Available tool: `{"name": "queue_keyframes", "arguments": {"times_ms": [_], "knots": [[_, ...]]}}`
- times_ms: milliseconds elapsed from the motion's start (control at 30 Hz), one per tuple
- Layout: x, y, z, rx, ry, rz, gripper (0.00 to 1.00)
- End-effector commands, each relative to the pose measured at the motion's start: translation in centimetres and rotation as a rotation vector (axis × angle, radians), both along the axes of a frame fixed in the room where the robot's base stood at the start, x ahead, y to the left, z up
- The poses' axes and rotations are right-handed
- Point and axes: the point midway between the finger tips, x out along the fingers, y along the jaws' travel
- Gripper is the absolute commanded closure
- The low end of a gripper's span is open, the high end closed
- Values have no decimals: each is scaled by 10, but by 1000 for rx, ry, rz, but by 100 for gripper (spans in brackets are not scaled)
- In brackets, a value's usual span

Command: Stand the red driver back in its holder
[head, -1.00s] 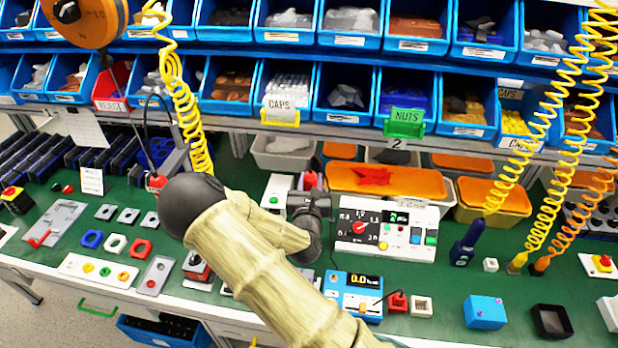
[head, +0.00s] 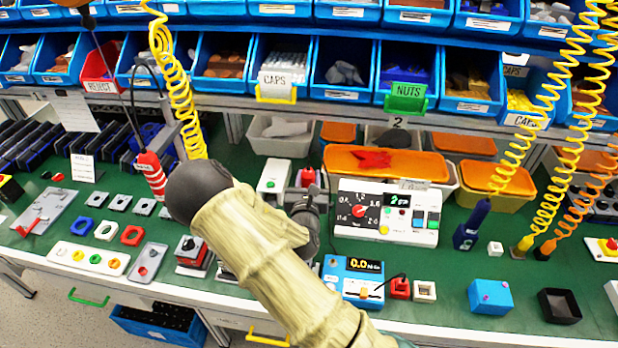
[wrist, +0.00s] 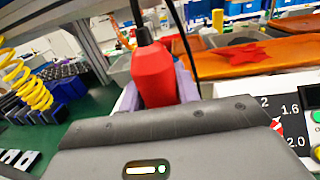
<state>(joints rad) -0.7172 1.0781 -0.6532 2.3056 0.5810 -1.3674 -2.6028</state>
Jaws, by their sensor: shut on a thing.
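The red driver (wrist: 153,75) fills the middle of the wrist view, with a dark top and a black cord. My gripper (wrist: 155,92) is shut on it, with pale purple-grey fingers on both sides. In the head view the dark gripper (head: 308,190) is over the bench, left of the white console, with a small red part of the driver (head: 308,177) showing. My arm covers part of the bench below it. The driver's lower end is hidden. I cannot tell which object is its holder.
The white console (head: 385,213) stands just right of my gripper, and a white box with a green button (head: 273,178) just left. A blue meter (head: 352,277) is in front. A red-and-white tool (head: 150,173) hangs at left. A blue driver (head: 470,228) stands at right.

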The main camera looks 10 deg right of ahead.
Motion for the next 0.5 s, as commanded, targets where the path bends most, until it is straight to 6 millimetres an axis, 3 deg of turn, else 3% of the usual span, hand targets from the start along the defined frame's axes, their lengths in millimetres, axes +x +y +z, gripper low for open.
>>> {"name": "queue_keyframes", "arguments": {"times_ms": [300, 500], "knots": [[0, 1, -32, -2, -2, 2, 100], [0, 0, -41, -2, -3, 1, 100]]}}
